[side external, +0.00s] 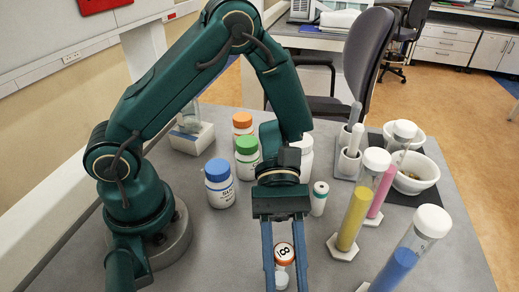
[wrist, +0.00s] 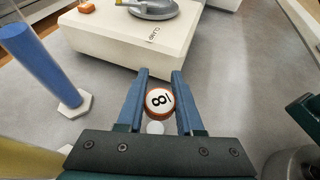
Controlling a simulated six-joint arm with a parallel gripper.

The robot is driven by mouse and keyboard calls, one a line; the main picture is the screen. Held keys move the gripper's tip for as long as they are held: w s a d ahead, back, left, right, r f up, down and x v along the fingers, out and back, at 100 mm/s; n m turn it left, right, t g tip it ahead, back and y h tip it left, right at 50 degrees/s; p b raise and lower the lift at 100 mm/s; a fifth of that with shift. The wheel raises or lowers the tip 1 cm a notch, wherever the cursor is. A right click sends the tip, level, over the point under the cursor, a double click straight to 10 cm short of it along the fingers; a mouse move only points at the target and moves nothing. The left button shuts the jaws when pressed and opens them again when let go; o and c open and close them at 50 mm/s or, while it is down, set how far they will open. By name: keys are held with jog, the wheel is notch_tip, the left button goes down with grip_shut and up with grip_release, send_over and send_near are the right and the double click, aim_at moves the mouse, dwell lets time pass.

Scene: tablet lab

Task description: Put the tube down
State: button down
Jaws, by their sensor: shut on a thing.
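The tube (wrist: 159,101) shows a round white top with a black number and an orange rim. My gripper (wrist: 160,74) is shut on it, one blue finger on each side. In the side view the tube (side external: 284,253) is between the fingers near the bottom edge, with the fingers pointing down and their tips cut off. A small white round part shows beside the cap in both views. The tube's lower body is mostly hidden, so I cannot tell whether it touches the table.
A blue-filled cylinder (side external: 396,268), yellow cylinder (side external: 354,218) and pink cylinder (side external: 382,190) stand at right. Blue-capped (side external: 219,184), green-capped (side external: 246,157) and orange-capped (side external: 242,124) bottles stand left. A teal-capped vial (side external: 319,198) stands behind my gripper. A white block (wrist: 125,40) lies ahead in the wrist view.

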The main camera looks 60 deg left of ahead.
jog(key=shift+f, duration=0.15)
jog(key=c, duration=0.6)
grip_release()
jog(key=shift+o, duration=0.2)
jog(key=shift+r, duration=0.2)
jog(key=v, duration=1.2)
